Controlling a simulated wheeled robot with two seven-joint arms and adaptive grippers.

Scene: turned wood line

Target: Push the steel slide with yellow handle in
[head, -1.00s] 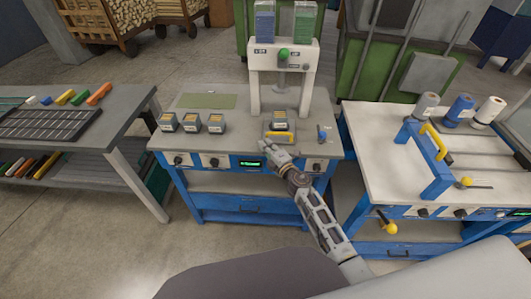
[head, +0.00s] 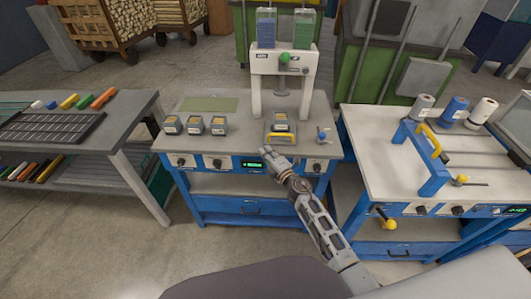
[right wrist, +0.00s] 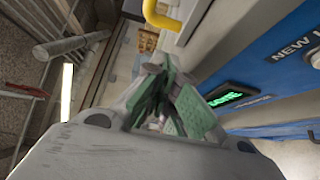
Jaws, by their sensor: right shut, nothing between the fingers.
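The steel slide (head: 268,131) lies on the grey top of the middle bench, under the white press (head: 283,62). Its yellow handle (head: 283,138) faces the bench's front edge, and a dark block with a yellow top (head: 281,121) sits on it. My right gripper (head: 264,151) is shut and empty, just in front of the handle and to its left. In the right wrist view the green-padded fingers (right wrist: 165,100) are together, and the yellow handle (right wrist: 163,18) shows beyond them at the top, apart from them. My left gripper is not in view.
The bench front has knobs and a green display (head: 251,164). Another bench (head: 380,150) with a blue frame and yellow handle stands at right.

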